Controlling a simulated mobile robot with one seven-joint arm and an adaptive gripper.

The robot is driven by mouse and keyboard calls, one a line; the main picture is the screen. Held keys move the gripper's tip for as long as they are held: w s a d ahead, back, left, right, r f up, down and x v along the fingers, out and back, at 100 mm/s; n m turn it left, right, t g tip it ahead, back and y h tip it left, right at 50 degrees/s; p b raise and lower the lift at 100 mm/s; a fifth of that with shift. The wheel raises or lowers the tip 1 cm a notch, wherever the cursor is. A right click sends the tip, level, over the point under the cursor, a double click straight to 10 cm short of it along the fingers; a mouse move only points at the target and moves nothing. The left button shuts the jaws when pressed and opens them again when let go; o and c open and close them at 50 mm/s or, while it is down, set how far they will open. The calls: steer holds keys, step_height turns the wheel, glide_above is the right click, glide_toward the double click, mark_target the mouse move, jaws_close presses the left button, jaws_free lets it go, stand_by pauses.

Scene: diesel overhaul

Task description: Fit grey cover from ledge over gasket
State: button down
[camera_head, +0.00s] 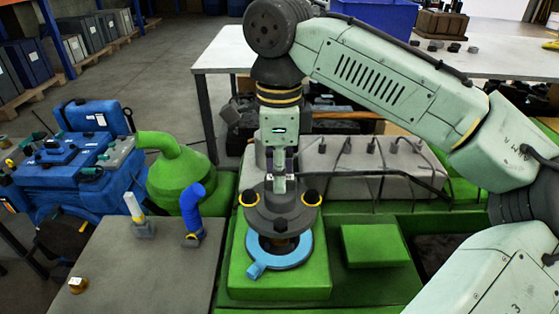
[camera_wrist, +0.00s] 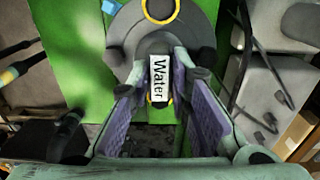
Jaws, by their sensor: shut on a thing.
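The grey cover (camera_head: 265,212) is a round disc with yellow-ringed holes at its edges. My gripper (camera_head: 281,180) is shut on its raised middle part, above the green block (camera_head: 270,288). In the wrist view the cover (camera_wrist: 128,38) lies beyond the fingers, and a white "Water" label shows between them. The blue gasket (camera_head: 297,258), a ring with a side tab, lies flat on the green block just below the cover. The cover hides the gasket's far part. It looks level and seems to be above the gasket; I cannot tell the exact gap.
A grey table (camera_head: 140,262) at left holds a blue elbow pipe (camera_head: 194,218), a white-topped fitting (camera_head: 140,215) and a small brass part (camera_head: 77,285). A grey engine cover with cables (camera_head: 350,165) stands behind. A raised green pad (camera_head: 375,246) is to the right.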

mark_target(278, 201)
steer(key=shift+s+f+b, duration=0.1)
steer(key=shift+f+b, duration=0.35)
steer(key=shift+f, duration=0.05)
step_height(278, 201, down, 5)
steer(key=b, duration=0.4)
steer(key=shift+r, duration=0.2)
steer(key=shift+f, duration=0.6)
steer(key=shift+a+r+p, duration=0.1)
steer(key=shift+p, duration=0.3)
steer(key=shift+f+b, duration=0.5)
steer(key=shift+f, duration=0.5)
stand_by(0.7)
steer(key=c, duration=1.4)
jaws_free()
